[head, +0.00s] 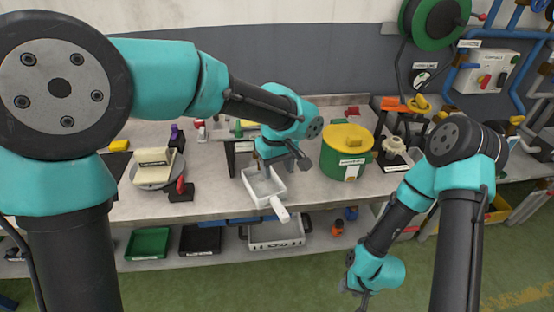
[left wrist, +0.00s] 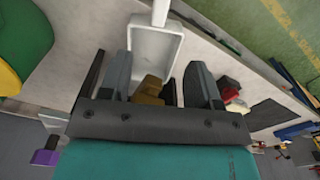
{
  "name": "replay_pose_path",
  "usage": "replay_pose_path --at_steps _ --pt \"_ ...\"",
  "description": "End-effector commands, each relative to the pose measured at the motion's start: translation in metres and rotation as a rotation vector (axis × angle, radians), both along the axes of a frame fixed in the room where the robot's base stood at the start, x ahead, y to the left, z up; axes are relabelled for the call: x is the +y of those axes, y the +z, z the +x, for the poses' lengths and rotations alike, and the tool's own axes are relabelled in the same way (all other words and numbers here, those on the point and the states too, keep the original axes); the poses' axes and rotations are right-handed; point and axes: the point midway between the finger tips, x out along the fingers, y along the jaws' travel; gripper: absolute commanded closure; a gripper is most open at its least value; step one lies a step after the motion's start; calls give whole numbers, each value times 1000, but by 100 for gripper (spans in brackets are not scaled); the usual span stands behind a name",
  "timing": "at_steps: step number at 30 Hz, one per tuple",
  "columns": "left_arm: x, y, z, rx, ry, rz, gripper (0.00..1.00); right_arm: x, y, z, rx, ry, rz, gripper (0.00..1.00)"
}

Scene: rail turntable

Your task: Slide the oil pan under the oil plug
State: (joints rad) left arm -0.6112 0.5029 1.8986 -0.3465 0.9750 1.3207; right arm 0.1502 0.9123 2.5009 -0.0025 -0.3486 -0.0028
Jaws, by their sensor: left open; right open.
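The oil pan, a white shallow tray (head: 262,187) with a white handle, lies at the front edge of the bench, and its handle juts out over the edge. It also shows in the left wrist view (left wrist: 153,48), beyond my fingers. My left gripper (head: 278,167) is open, close over the pan's back end. In the left wrist view nothing is clasped between its fingers (left wrist: 160,82). A brass-brown piece (left wrist: 150,90) shows between them; I cannot tell whether it is the oil plug. My right gripper (head: 355,288) hangs low in front of the bench, over the floor.
A green pot with a yellow lid (head: 347,146) stands right of the pan. A cream device on a round base (head: 154,168) and a dark block with a red knob (head: 181,190) stand to the left. Trays (head: 148,243) sit on the lower shelf. The bench front between the block and pan is clear.

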Motion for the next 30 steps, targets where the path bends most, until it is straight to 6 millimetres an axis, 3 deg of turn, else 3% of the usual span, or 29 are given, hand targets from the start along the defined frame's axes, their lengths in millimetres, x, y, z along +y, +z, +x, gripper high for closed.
replay_pose_path --at_steps 3,9,23,30 --pt "0 16 1 -2 0 -1 43 0 0 0 0 0 0 57" --pt "0 24 0 0 1 -1 43 0 0 0 0 0 0 57" --pt "-1 23 0 1 -5 -3 43 0 0 0 0 0 0 57" --pt "-20 5 -12 8 -153 -93 43 0 0 0 0 0 0 57"
